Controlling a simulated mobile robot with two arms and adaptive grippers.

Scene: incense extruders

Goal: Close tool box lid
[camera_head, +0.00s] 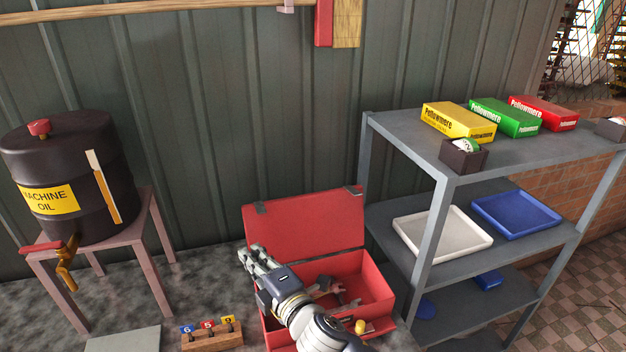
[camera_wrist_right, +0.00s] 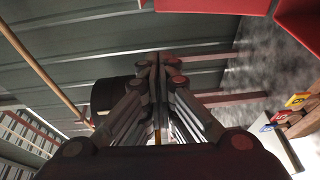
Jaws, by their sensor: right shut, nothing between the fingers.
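The red tool box (camera_head: 376,285) stands open on the floor in the head view, with tools lying inside it. Its red lid (camera_head: 305,228) is tipped up and back, towards the wall. My right gripper (camera_head: 250,250) is at the left side of the box, in front of the lid's lower left part. Its fingers are together and hold nothing. In the right wrist view the closed fingers (camera_wrist_right: 160,58) fill the middle, and red parts of the tool box (camera_wrist_right: 298,22) show at the upper right edge. Whether the gripper touches the lid is unclear. My left gripper is out of view.
A grey shelf (camera_head: 440,165) with coloured boxes and trays stands close on the right. A machine oil drum (camera_head: 65,170) sits on a stand at the left. A numbered wooden block (camera_head: 212,338) lies just left of the tool box.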

